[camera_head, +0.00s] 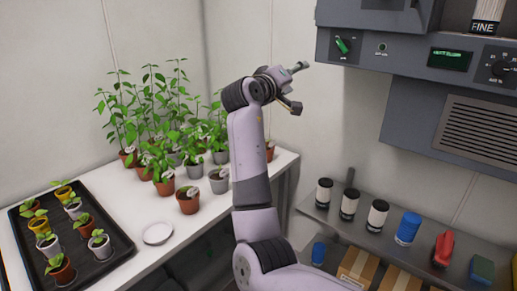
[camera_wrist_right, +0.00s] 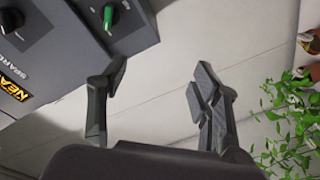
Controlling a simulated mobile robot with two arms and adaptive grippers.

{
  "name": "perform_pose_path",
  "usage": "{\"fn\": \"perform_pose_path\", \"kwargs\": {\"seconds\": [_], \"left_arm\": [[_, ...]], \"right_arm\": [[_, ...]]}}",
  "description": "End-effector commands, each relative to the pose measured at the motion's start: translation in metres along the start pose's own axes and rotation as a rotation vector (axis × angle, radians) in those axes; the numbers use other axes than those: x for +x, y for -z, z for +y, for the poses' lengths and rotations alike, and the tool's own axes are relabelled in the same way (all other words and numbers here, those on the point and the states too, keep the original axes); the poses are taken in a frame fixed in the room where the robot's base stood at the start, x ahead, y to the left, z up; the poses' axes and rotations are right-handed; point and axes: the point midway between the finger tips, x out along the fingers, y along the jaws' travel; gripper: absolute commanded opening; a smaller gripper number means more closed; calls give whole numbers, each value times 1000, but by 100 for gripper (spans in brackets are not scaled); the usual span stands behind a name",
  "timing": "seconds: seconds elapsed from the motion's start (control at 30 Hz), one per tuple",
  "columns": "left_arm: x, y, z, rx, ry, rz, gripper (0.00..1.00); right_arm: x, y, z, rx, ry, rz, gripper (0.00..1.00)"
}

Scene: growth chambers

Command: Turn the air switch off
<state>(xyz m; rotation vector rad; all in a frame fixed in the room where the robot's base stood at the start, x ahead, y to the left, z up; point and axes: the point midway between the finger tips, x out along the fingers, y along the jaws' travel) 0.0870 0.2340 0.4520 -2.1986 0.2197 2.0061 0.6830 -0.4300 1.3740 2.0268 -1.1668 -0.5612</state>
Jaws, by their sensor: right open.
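The air switch, a small green lever (camera_head: 341,45), sits at the left end of the grey control panel (camera_head: 404,50). It looks tilted, with a small unreadable label below it. It also shows as a green knob (camera_wrist_right: 108,18) at the top of the right wrist view. My right gripper (camera_head: 297,88) is open and empty, to the left of the switch and a little lower, apart from the panel. In the right wrist view, the gripper (camera_wrist_right: 158,78) has bare wall between its fingers. My left gripper is not in view.
A display (camera_head: 450,59) and black dial (camera_head: 502,68) share the panel. Potted plants (camera_head: 160,130) and a black seedling tray (camera_head: 107,262) occupy the left white table.

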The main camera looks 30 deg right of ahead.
Motion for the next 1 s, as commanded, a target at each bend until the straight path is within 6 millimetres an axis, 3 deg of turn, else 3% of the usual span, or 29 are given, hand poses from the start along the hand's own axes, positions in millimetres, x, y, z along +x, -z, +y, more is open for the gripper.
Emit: {"fn": "perform_pose_path", "kwargs": {"seconds": [0.57, 1.0], "left_arm": [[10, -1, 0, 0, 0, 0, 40], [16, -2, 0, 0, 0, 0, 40]], "right_arm": [[2, -24, -116, -98, 139, 81, 58], [-3, -56, -197, -155, 248, 121, 58]]}}
